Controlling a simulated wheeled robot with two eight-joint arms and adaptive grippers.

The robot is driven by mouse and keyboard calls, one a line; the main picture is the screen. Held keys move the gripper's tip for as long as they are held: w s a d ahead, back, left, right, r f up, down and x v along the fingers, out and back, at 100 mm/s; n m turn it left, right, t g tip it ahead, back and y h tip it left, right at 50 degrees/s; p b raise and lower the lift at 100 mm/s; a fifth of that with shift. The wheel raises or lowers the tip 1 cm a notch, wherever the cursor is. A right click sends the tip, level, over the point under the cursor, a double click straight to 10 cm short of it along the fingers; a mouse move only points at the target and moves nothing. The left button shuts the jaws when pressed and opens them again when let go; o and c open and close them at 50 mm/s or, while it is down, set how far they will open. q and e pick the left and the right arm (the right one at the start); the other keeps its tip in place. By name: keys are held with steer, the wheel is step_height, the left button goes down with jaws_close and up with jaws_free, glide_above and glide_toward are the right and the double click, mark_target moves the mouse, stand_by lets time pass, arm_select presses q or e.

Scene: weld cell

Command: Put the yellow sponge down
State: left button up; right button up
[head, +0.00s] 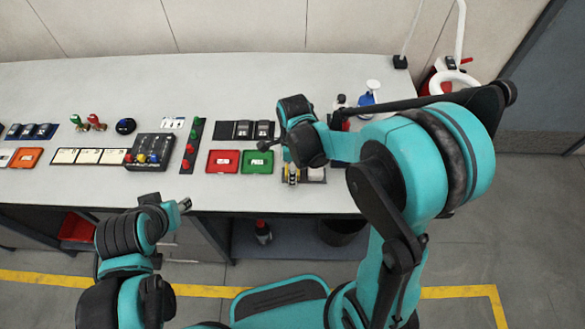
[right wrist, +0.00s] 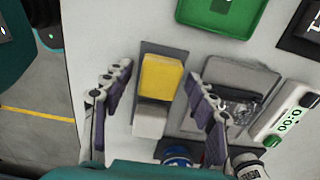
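The yellow sponge (right wrist: 161,76) lies on a narrow dark grey mat (right wrist: 165,47) in the right wrist view. A white block (right wrist: 150,121) sits right beside it on the same mat. My right gripper (right wrist: 163,98) is open, with one finger on each side of the sponge and a visible gap to both. Whether the sponge touches the mat all over cannot be told from above. In the head view my right gripper (head: 291,174) is low over the table's front edge and largely covers this spot. My left gripper (head: 185,205) is in front of the table, away from the sponge; its finger opening is unclear.
A green tray (head: 257,161) and a red tray (head: 223,161) are to the left. The table's back middle is clear.

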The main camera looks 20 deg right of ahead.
steer(key=shift+r, duration=0.25)
step_height(320, 180, up, 11)
steer(key=p, duration=0.4)
steer(key=s+d+r+n+t, duration=0.2)
steer(key=s+n, duration=0.3)
steer(key=n, duration=0.5)
steer(key=s+d+r+n+t, duration=0.2)
steer(key=s+r+n+t, duration=0.2)
steer(key=n, duration=0.7)
steer(key=shift+s+d+t, duration=0.3)
steer(key=shift+s+t, duration=0.3)
steer(key=shift+s, duration=0.05)
steer(key=shift+f, duration=0.1)
step_height(320, 180, down, 2)
steer(key=shift+f+b, duration=0.2)
steer(key=shift+b, duration=0.8)
